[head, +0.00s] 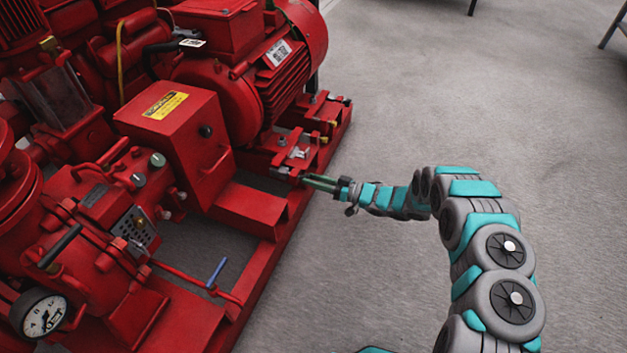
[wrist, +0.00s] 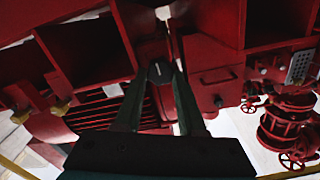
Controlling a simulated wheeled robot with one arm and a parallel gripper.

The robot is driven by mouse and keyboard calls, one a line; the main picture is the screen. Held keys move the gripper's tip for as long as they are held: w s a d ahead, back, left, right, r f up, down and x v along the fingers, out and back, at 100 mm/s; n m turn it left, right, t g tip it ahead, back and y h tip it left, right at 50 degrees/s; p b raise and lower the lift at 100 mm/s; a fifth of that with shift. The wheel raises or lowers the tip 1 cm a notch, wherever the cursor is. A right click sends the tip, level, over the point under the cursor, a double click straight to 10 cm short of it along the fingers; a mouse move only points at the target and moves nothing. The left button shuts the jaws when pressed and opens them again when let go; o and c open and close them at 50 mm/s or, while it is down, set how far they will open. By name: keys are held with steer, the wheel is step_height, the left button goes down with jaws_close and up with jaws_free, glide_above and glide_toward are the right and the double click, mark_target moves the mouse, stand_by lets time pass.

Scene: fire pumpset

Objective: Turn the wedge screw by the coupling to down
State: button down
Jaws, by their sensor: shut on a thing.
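My gripper (head: 306,179) reaches in from the right at the edge of the red base frame, close to the red coupling cover box (head: 180,118) with its yellow label. In the wrist view my gripper (wrist: 160,82) has its two fingers on either side of a dark screw head (wrist: 159,71) with a pale line mark on it, which I take as the wedge screw. The fingers are shut on it. In the head view the fingertips hide the screw, and I cannot read its direction there.
The red motor (head: 265,65) stands behind the gripper. Its mounting feet carry bolts and a yellow-tipped fitting (head: 323,141). A blue-handled lever (head: 216,271) and a gauge (head: 42,313) are at the front left.

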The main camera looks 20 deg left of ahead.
steer(key=shift+s+f+n+b, duration=0.15)
steer(key=shift+n+b, duration=0.6)
steer(key=shift+n, duration=5.1)
steer(key=shift+f+n+b, duration=0.2)
steer(key=shift+n+b, duration=0.55)
steer(key=shift+n, duration=5.15)
steer(key=shift+s+f+n+b, duration=0.15)
steer(key=shift+n+b, duration=0.6)
steer(key=shift+n, duration=5.1)
steer(key=shift+w, duration=0.1)
steer(key=shift+c, duration=2.4)
jaws_free()
